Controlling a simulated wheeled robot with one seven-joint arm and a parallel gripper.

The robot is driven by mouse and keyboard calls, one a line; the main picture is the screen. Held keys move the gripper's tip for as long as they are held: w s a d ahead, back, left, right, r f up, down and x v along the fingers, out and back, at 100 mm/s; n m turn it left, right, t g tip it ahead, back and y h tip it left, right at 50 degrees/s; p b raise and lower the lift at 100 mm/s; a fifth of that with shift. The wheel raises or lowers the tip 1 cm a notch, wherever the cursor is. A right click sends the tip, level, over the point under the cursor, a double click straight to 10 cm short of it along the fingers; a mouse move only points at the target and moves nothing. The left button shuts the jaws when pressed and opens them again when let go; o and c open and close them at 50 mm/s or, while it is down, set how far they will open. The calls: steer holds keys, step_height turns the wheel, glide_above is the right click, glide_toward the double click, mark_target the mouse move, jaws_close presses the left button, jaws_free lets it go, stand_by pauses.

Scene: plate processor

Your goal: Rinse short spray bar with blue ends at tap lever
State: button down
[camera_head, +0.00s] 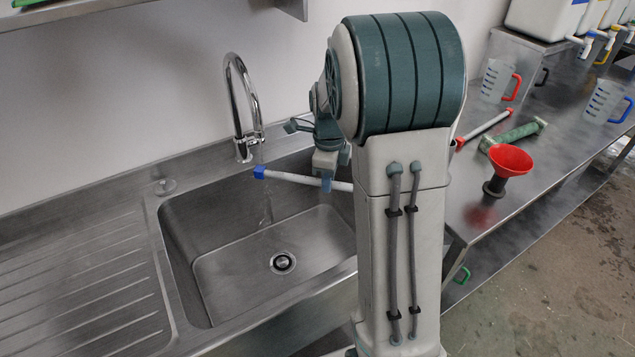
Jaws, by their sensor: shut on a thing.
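The spray bar with a blue end (290,178) is a pale tube held roughly level over the sink. Its blue left end lies close under the tap spout, and its right part is hidden behind my arm. My gripper (327,184) is shut on the bar to the right of the tap. The chrome tap (235,80) stands at the back of the sink with its spout curving down. A faint stream of water seems to fall below the bar's blue end into the sink.
The steel sink (215,255) has a ribbed drainboard (70,290) on its left. On the right counter are a red funnel (511,160), a red-ended bar (485,130), a green tube (515,134) and measuring jugs (495,80). My arm blocks the sink's right side.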

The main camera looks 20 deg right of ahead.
steer(key=shift+s+d, duration=0.5)
steer(key=shift+d, duration=0.25)
steer(key=shift+s+d, duration=0.55)
steer(key=shift+d, duration=0.25)
steer(key=shift+s+d, duration=0.5)
steer(key=shift+d, duration=0.25)
steer(key=shift+s+d+r, duration=0.2)
steer(key=shift+d+r, duration=0.15)
steer(key=shift+r, duration=0.15)
steer(key=s+d+r+p, duration=0.2)
steer(key=d+r, duration=0.1)
steer(key=shift+s+d, duration=0.2)
steer(key=shift+d, duration=0.05)
